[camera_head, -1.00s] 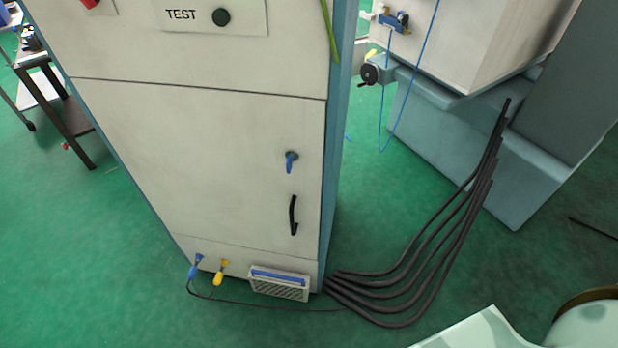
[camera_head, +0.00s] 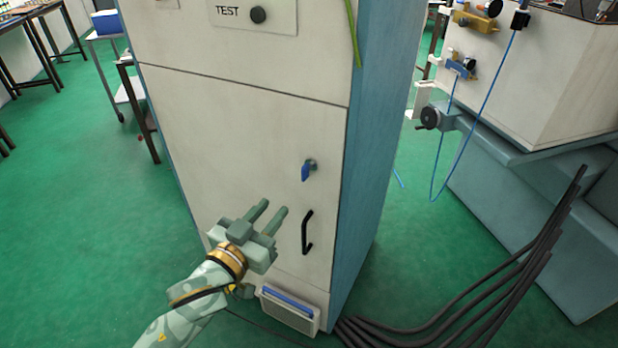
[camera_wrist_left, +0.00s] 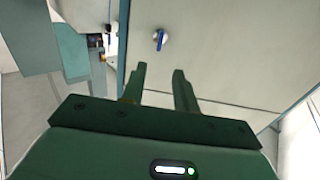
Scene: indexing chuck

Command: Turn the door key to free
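The blue door key (camera_head: 307,171) sits in its lock on the pale cabinet door (camera_head: 230,130), above a black door handle (camera_head: 307,232). In the left wrist view the blue key (camera_wrist_left: 160,40) shows ahead of the fingertips, slightly above the gap between them. My left gripper (camera_head: 271,212) is open and empty, with its two fingers apart, below and to the left of the key in the head view. It does not touch the key. In the left wrist view the left gripper (camera_wrist_left: 158,70) points toward the door. My right gripper is not in view.
A black TEST knob (camera_head: 258,15) is on the panel above the door. A vented box (camera_head: 291,309) is low on the cabinet. Black cables (camera_head: 480,290) run along the floor at right, near a blue-grey machine (camera_head: 520,190).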

